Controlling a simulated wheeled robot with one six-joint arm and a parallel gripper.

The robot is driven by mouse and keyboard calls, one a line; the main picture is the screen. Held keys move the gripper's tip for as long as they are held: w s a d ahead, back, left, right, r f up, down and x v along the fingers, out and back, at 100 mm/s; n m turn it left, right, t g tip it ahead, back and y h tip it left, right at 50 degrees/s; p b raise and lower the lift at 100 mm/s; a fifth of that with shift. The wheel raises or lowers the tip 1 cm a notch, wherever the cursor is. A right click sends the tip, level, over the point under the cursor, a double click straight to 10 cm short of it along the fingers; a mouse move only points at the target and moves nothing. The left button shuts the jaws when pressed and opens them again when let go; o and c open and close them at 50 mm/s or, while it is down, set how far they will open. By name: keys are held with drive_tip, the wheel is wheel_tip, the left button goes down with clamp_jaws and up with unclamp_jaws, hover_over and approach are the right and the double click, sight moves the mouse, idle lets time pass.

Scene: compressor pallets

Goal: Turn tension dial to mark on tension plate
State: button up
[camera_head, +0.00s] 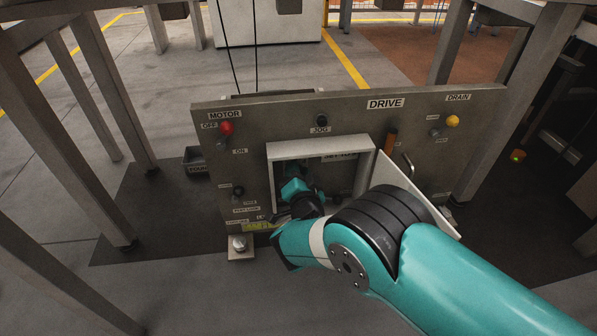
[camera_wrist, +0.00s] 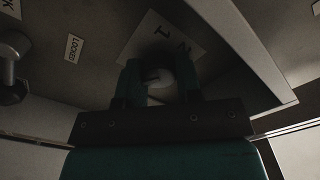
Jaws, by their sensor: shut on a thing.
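In the wrist view the tension dial (camera_wrist: 158,74) is a dark, round knob with a paler face, in deep shadow. It sits in front of a lighter tension plate (camera_wrist: 170,32) that bears dark printed marks, one like a "1". My gripper (camera_wrist: 160,88) is shut on the dial, one teal finger on each side. Which way the dial points is too dark to tell. In the head view my arm reaches to the framed opening (camera_head: 320,148) in the grey drive panel (camera_head: 290,120); the dial and my fingertips are hidden there.
The opening's pale door (camera_head: 397,178) stands open at the right, close to my arm. A red motor knob (camera_head: 226,128), jog knob (camera_head: 321,120), yellow drain knob (camera_head: 452,121) and orange handle (camera_head: 391,143) stick out. Metal posts (camera_head: 95,75) flank the panel. A dark bin (camera_head: 195,160) is at left.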

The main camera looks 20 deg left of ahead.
idle(0.4)
drive_tip(key=o, duration=0.9)
drive_tip(key=shift+o, duration=0.2)
drive_tip(key=p+v, duration=1.7)
drive_tip(key=p, duration=0.1)
drive_tip(key=shift+s+p, duration=0.2)
drive_tip(key=shift+p, duration=0.2)
